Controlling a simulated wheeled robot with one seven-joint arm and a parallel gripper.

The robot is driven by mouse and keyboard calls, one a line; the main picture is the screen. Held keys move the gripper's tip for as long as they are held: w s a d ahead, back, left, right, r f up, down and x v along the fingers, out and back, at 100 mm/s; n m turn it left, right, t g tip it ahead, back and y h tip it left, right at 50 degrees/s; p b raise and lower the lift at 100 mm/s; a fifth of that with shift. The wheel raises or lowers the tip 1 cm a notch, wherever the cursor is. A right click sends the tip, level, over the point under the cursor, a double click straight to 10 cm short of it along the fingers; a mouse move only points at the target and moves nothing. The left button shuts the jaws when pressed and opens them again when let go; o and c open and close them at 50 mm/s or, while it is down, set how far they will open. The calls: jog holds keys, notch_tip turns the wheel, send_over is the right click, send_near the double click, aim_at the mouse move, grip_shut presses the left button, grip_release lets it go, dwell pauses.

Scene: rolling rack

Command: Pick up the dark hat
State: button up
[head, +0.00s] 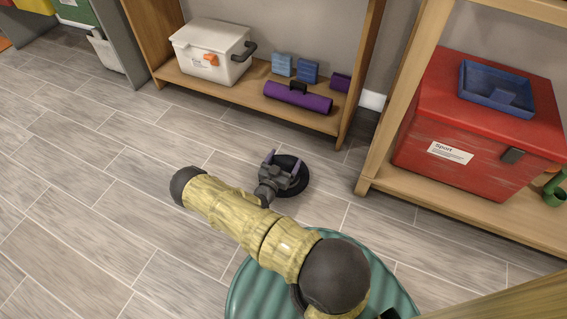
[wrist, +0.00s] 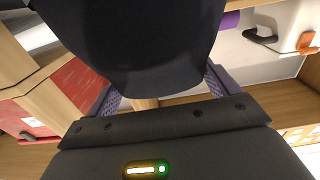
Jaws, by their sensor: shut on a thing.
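The dark hat (head: 294,183) shows in the head view as a black round shape at my gripper (head: 282,168), above the floor or near it; the exact height is hard to tell. In the wrist view the dark hat (wrist: 135,40) fills the upper middle, between the purple fingers of my gripper (wrist: 160,88). My gripper is shut on the hat. Part of the hat is hidden behind the gripper in the head view.
A wooden shelf (head: 240,98) behind holds a white box (head: 212,52), a purple roll (head: 297,97) and blue blocks (head: 308,71). A right shelf (head: 440,195) holds a red box (head: 470,125) with a blue tray (head: 495,88). The tiled floor at left is clear.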

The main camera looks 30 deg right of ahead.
notch_tip(320, 180, up, 8)
jog(key=p, duration=0.4)
jog(key=shift+f, duration=0.15)
